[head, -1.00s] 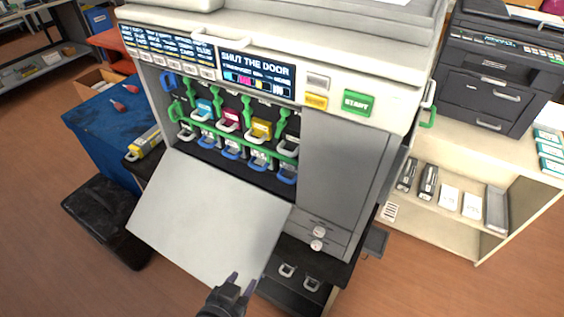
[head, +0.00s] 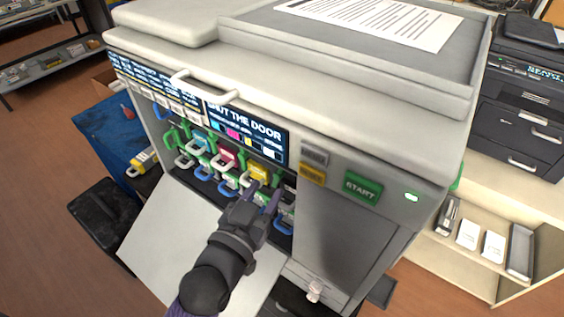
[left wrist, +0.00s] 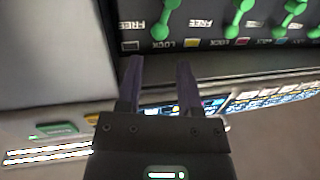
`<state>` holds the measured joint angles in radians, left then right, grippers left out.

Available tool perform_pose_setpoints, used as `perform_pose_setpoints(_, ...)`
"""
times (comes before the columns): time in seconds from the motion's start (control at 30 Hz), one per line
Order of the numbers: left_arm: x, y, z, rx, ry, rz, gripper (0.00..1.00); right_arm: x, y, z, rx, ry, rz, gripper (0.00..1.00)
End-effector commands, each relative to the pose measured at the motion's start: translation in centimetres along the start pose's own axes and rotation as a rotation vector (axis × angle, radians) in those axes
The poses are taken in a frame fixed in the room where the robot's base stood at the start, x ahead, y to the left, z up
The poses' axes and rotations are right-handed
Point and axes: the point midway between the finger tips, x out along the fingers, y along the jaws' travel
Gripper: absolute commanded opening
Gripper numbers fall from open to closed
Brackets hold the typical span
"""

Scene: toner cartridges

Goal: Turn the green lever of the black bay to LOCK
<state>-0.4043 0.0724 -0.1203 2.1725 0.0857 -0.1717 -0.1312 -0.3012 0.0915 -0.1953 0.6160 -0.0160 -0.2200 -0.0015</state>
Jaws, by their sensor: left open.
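The green lever of the black bay (left wrist: 163,22) shows at the top of the left wrist view, next to a black square label, with FREE and LOCK printed nearby. I cannot tell which word it points to. In the head view my gripper and the printer's edge hide most of this bay. My left gripper (head: 266,194) is open and empty in front of the yellow and black bays. In the left wrist view its fingers (left wrist: 160,78) stand apart, with their tips just short of the bay panel and touching no lever. My right gripper is not in view.
Other green levers (left wrist: 240,18) stand in a row beside this one. The lowered white door (head: 165,235) lies below the bays. The printer's overhanging front with its screen (head: 245,132) is above the gripper. A grey panel (head: 335,235) bounds the bays on the right.

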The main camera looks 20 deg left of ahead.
Motion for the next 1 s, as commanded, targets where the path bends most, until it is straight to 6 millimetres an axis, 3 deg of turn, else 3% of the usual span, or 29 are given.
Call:
perform_pose_setpoints(0.1,3.0,0.0,0.0,-0.001,0.004,-0.001,0.46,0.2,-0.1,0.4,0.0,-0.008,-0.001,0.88)
perform_pose_setpoints(0.23,5.0,0.0,0.1,-0.001,0.001,-0.001,0.46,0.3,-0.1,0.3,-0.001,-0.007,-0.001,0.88)
perform_pose_setpoints(0.63,6.0,0.0,0.0,-0.001,-0.002,0.0,0.46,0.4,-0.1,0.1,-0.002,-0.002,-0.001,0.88)
perform_pose_setpoints(0.83,6.0,0.0,0.0,-0.001,-0.002,0.0,0.04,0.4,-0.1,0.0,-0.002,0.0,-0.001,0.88)
perform_pose_setpoints(1.0,6.0,0.0,0.1,-0.001,-0.002,0.0,0.0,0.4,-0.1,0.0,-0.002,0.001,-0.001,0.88)
